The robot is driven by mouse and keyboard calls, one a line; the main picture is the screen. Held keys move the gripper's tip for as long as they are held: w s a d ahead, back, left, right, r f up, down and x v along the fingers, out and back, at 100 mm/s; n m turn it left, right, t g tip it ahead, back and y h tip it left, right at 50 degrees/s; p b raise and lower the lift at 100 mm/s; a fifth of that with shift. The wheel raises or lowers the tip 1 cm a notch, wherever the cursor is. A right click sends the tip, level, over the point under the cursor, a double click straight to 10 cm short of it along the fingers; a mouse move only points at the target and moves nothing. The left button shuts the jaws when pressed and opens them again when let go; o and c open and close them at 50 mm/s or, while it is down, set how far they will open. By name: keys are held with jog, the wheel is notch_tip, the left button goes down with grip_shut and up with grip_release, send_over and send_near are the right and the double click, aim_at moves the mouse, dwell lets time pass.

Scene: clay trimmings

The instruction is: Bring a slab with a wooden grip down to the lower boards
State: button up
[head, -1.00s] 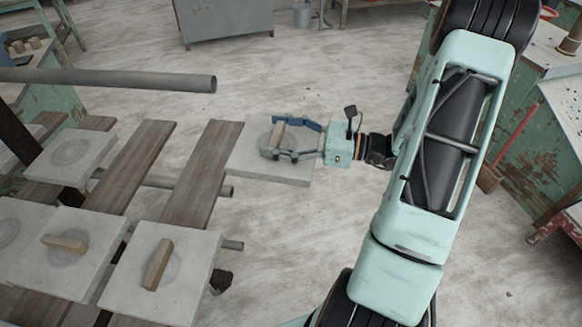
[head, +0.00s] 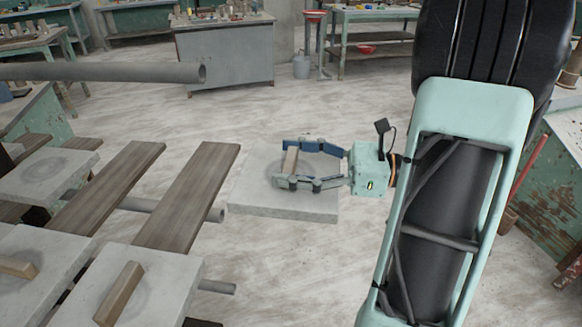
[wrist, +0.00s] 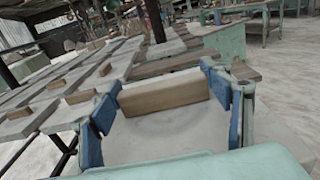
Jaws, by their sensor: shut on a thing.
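My gripper (head: 303,166) is shut on the wooden grip (head: 290,161) of a grey square slab (head: 255,209). The slab hangs level in the air, to the right of the two brown boards, apart from them in the head view. In the wrist view the wooden grip (wrist: 165,94) lies between the blue finger pads, with the pale slab (wrist: 165,140) below it. The bare boards (head: 190,205) and (head: 108,185) jut out on the rack's right side. Other slabs with wooden grips (head: 135,272) rest at the lower left. One slab (head: 45,172) at the left shows no grip.
A grey pipe (head: 100,73) crosses above the boards, and shorter pipe ends (head: 215,214) stick out beneath them. The floor around the held slab is open.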

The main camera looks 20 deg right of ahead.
jog(key=b+x, duration=0.1)
jog(key=x, duration=0.6)
jog(key=f+b+x, duration=0.1)
jog(key=b+x, duration=0.1)
jog(key=x, duration=0.5)
jog(key=f+b+x, duration=0.1)
jog(key=x, duration=0.7)
jog(key=shift+a+f+b, duration=0.1)
jog(key=shift+f+b, duration=0.15)
jog(key=shift+b, duration=0.05)
jog(key=shift+f+b, duration=0.45)
jog(key=shift+f, duration=0.25)
jog(key=shift+f+b, duration=0.7)
jog(key=shift+f, duration=0.4)
jog(key=shift+s+f, duration=0.1)
jog(key=shift+f, duration=0.25)
